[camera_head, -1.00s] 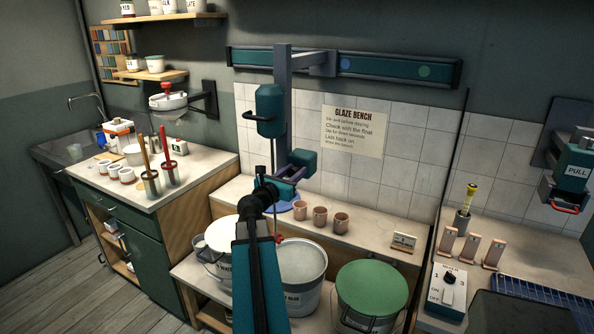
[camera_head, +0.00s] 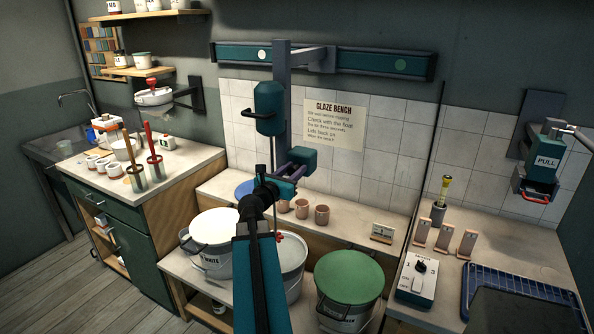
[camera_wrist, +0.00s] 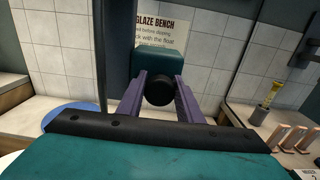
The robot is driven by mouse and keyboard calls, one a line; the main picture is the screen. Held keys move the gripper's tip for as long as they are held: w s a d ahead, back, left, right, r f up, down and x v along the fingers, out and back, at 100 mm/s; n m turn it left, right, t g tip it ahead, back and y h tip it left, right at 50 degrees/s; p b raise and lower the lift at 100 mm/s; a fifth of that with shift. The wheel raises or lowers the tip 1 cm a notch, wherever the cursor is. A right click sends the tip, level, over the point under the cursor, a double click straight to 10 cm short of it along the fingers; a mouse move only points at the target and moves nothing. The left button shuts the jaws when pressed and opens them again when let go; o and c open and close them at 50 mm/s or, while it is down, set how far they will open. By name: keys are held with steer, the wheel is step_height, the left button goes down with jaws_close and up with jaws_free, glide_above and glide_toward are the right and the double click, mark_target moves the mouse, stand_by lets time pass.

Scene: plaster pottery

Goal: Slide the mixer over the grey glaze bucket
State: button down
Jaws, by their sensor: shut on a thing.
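The mixer (camera_head: 268,108) is a teal motor with a black handle, on a grey upright post hung from a wall rail (camera_head: 380,65). Its thin shaft runs down behind my arm, so its lower end is hidden. My gripper (camera_head: 282,188) has its purple fingers closed around a black round knob (camera_wrist: 158,92) on the mixer's teal box (camera_wrist: 160,64). The grey bucket (camera_head: 293,258) stands below on the low bench, partly covered by my arm. I cannot tell whether the shaft is centred over it.
A white-lidded bucket (camera_head: 211,228) stands left of the grey one and a green-lidded bucket (camera_head: 348,277) right of it. Several small clay cups (camera_head: 321,214) sit on the ledge behind. A switch box (camera_head: 416,277) is on the right counter.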

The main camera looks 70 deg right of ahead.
mark_target(292, 173)
steer(key=c, duration=1.3)
jaws_free()
steer(key=shift+a, duration=0.1)
steer(key=shift+a+f+b, duration=0.15)
steer(key=shift+a+b, duration=0.45)
steer(key=shift+a, duration=0.85)
steer(key=shift+w+a+b, duration=0.1)
steer(key=shift+b, duration=0.55)
steer(key=shift+b, duration=0.3)
steer(key=a+b, duration=0.3)
steer(key=b, duration=0.6)
steer(key=shift+w+a, duration=0.1)
steer(key=shift+w, duration=0.05)
